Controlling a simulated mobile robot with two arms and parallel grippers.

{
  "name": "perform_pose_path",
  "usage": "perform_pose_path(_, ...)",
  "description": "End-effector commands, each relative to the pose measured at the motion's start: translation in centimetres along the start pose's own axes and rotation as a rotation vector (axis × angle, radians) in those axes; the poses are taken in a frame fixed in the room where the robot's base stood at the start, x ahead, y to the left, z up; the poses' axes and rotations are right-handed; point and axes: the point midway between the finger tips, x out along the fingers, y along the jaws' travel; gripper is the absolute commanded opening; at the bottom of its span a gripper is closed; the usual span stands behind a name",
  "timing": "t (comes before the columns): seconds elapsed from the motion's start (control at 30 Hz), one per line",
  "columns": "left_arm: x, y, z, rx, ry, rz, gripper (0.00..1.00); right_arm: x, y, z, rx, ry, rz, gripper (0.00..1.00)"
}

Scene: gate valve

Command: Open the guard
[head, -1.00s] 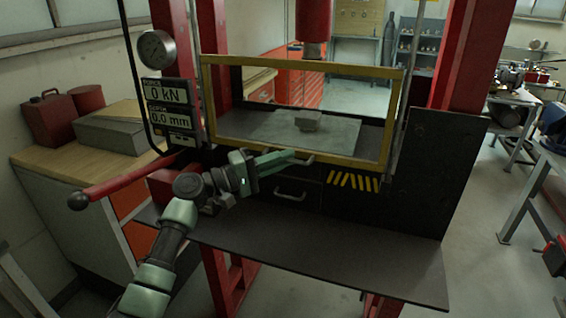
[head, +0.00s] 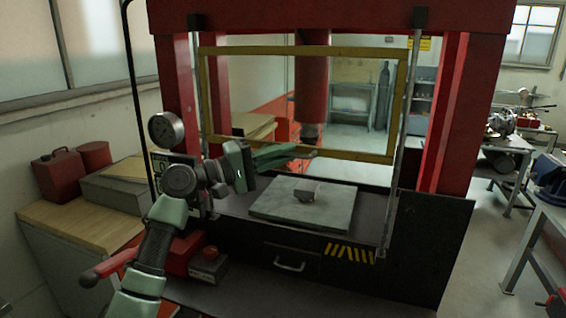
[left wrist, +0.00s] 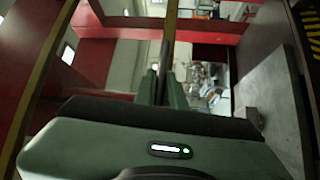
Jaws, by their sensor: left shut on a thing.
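The guard is a clear panel in a yellow frame (head: 360,156) on the front of the red press. It is raised on its two side rails, with its lower bar well above the press bed. My left gripper (head: 303,151) is at the middle of that lower bar, shut on the guard's handle, which the fingers mostly hide. In the left wrist view my left gripper's fingers (left wrist: 160,92) reach toward the yellow guard frame (left wrist: 172,18). My right gripper is not in view.
A grey plate (head: 290,213) with a small metal block (head: 307,190) lies on the press bed under the guard. A red-handled lever (head: 105,268), control box (head: 208,265) and gauge (head: 163,129) are at the left. The drawer handle (head: 290,265) is below.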

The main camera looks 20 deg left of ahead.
Motion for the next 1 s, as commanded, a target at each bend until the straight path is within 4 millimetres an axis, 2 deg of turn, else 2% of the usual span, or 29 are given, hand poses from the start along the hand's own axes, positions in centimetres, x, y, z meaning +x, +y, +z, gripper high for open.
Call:
perform_pose_path(0.37, 0.0, 0.3, 0.0, 0.0, 0.0, 0.001, 0.0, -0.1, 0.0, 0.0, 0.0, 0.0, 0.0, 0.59)
perform_pose_path(0.4, 0.0, 0.3, 0.0, 0.0, 0.0, 0.001, 0.16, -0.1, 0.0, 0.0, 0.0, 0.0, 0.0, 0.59)
perform_pose_path(0.47, 0.0, 0.3, 0.0, 0.0, 0.0, 0.0, 0.32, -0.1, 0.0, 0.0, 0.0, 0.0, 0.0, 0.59)
perform_pose_path(0.8, -0.2, 0.1, 0.0, 0.001, 0.0, -0.001, 0.32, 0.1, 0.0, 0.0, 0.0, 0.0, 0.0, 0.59)
perform_pose_path(1.0, -2.8, -0.3, 0.0, 0.004, 0.002, -0.002, 0.32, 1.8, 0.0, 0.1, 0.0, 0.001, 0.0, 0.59)
